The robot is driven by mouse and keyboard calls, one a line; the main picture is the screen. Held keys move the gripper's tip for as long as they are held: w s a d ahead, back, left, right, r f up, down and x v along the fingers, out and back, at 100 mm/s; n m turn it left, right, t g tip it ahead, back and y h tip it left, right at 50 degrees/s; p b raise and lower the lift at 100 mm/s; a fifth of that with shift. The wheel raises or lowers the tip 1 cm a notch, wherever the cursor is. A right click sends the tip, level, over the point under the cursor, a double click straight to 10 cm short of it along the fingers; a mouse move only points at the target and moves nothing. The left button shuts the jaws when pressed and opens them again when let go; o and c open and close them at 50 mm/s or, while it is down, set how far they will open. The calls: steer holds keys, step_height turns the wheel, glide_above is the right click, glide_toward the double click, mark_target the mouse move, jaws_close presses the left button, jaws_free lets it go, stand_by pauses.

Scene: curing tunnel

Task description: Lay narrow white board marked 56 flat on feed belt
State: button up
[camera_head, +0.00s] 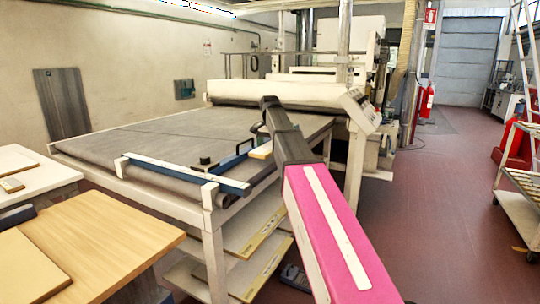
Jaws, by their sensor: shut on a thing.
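My arm reaches forward over the right side of the feed belt (165,138), a wide grey belt on a pale frame. My gripper (259,138) is small and dark at the arm's far end, partly hidden by my dark forearm. A narrow pale board (261,151) shows just below it, and the gripper appears shut on it. Most of this board is hidden behind my arm, and no number 56 can be read. I cannot tell whether the board touches the belt.
A blue bar with white ends (188,176) runs along the belt's near edge, with a black knob (205,164) beside it. A wooden table (100,235) stands at near left. The belt's middle is clear.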

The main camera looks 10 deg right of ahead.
mark_target(270, 160)
steer(key=shift+d+f, duration=0.1)
steer(key=shift+f, duration=1.95)
steer(key=shift+f, duration=0.1)
steer(key=o, duration=0.9)
steer(key=shift+c, duration=0.2)
